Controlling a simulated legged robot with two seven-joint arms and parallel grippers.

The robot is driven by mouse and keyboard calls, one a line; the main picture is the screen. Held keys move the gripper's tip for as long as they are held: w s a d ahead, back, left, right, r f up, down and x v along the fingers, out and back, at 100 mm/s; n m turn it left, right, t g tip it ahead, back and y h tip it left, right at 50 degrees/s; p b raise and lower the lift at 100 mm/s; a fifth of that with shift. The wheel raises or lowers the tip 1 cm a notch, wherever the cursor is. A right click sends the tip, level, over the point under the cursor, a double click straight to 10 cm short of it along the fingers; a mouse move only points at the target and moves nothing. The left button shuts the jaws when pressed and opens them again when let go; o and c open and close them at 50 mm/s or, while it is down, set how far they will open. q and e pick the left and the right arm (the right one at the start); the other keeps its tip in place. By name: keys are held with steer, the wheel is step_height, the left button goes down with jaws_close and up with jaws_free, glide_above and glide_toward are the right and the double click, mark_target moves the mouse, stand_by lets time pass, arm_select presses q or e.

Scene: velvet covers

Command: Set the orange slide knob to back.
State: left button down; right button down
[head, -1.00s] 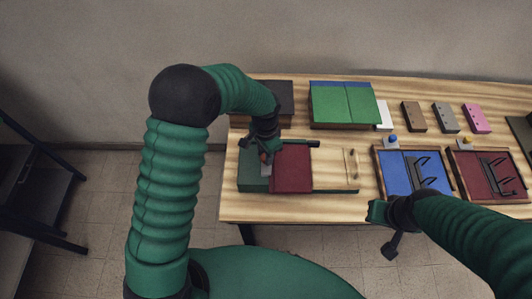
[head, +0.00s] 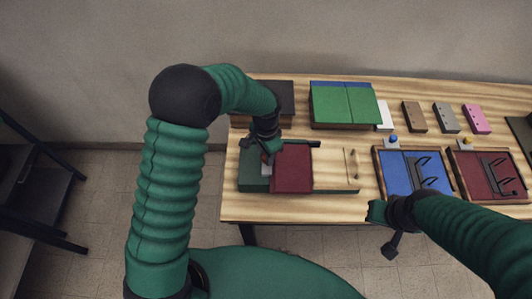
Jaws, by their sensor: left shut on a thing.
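A low box with a green left part and a dark red cover (head: 292,168) lies near the table's front left. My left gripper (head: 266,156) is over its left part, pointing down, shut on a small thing. A small reddish-orange bit shows at the fingertips and fits the orange slide knob, mostly hidden by the fingers. A pale grey patch shows just below the fingertips. My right gripper (head: 383,226) hangs off the table's front edge, away from the box; its jaw opening is unclear.
A pale wooden piece with small pegs (head: 352,164) adjoins the box on the right. Blue (head: 398,176) and dark red (head: 478,174) framed panels with black handles lie further right. A green-topped box (head: 343,103) and several small blocks stand behind.

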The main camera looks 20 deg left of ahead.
arm_select(q)
steer(key=shift+w+a+r, duration=0.1)
steer(key=shift+w+r, duration=0.1)
steer(key=shift+s+a+p, duration=0.25)
steer(key=shift+a, duration=0.9)
steer(key=shift+s+a+p, duration=0.2)
steer(key=shift+s+a, duration=0.05)
steer(key=shift+a, duration=0.85)
steer(key=c, duration=1.4)
jaws_free()
steer(key=shift+o, duration=1.3)
steer(key=shift+s+d, duration=0.1)
steer(key=shift+o, duration=0.4)
steer(key=shift+f, duration=0.1)
steer(key=shift+s, duration=0.1)
step_height(320, 180, up, 17)
steer(key=shift+f+b, duration=0.15)
steer(key=shift+b, duration=0.2)
